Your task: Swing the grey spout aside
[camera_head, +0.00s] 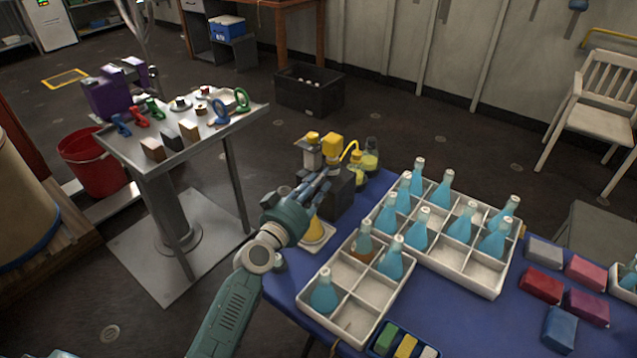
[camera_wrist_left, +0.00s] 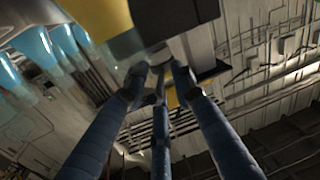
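A dispenser with a dark grey body (camera_head: 340,190) and a yellow top (camera_head: 333,146) stands at the far left corner of the blue table. My left gripper (camera_head: 322,182) reaches its near left side, with the fingers pointing at the body. In the left wrist view the three blue fingertips (camera_wrist_left: 160,72) come close together at a light grey part (camera_wrist_left: 192,45), perhaps the grey spout, below a dark block (camera_wrist_left: 175,12). I cannot tell whether they grip it. A flask with yellow liquid (camera_head: 314,229) stands below the gripper, partly hidden. My right gripper is not in view.
A white crate (camera_head: 345,325) with blue bottles is near the gripper, and a larger one (camera_head: 480,281) lies beyond it. A second yellow-topped unit (camera_head: 312,150) and a yellow-liquid flask (camera_head: 370,160) flank the dispenser. A grey metal table (camera_head: 190,150) stands to the left.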

